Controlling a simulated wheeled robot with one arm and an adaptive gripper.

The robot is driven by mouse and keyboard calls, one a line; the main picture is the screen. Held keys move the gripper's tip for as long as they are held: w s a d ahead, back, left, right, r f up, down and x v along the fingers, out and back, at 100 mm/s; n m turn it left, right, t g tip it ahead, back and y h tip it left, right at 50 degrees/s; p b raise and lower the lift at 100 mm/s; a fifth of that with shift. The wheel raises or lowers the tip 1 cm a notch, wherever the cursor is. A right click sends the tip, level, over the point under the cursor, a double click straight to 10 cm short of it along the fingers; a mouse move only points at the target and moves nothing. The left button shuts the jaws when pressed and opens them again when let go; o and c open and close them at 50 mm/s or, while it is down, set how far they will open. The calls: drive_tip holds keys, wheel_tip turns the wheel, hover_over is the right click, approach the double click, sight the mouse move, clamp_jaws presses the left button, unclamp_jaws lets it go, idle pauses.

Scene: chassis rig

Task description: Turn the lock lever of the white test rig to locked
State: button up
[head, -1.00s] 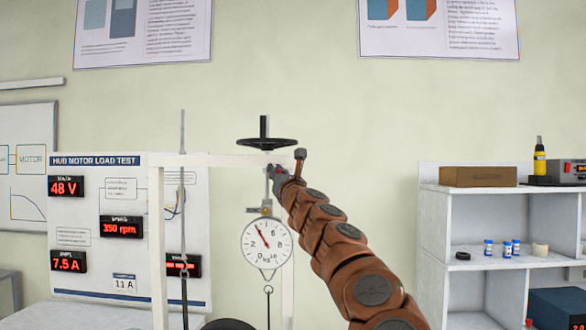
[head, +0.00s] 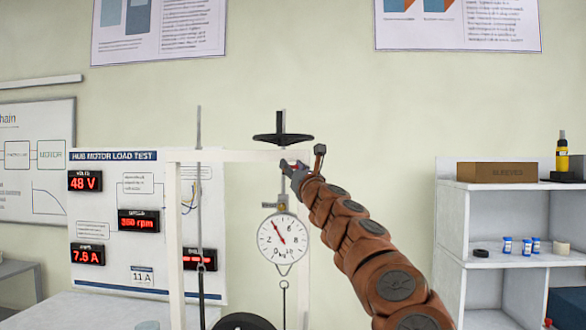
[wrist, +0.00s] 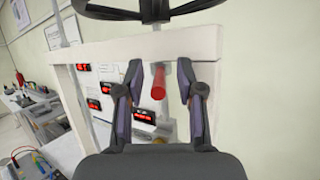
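The white test rig (head: 238,156) stands left of centre in the head view, with a round dial gauge (head: 283,239) hanging under its crossbar. In the wrist view its white crossbar (wrist: 90,51) runs across the picture. The red lock lever (wrist: 158,83) points down in front of the crossbar. My gripper (wrist: 159,72) is open, with one finger on each side of the lever and gaps visible on both sides. In the head view my gripper (head: 292,169) is at the crossbar, below the black handwheel, and mostly hides the lever.
The black handwheel (head: 283,139) sits just above the crossbar. A motor load test board (head: 110,190) with red displays stands behind the rig. A white shelf (head: 500,186) with a brown box and small jars is at the right. The wall between is clear.

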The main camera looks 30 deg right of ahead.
drive_tip(key=shift+s, duration=0.15)
drive_tip(key=shift+v, duration=0.9)
drive_tip(key=shift+s+a+f, duration=0.15)
drive_tip(key=shift+s, duration=0.15)
drive_tip(key=shift+s+f, duration=0.1)
drive_tip(key=shift+s, duration=0.25)
drive_tip(key=shift+v, duration=2)
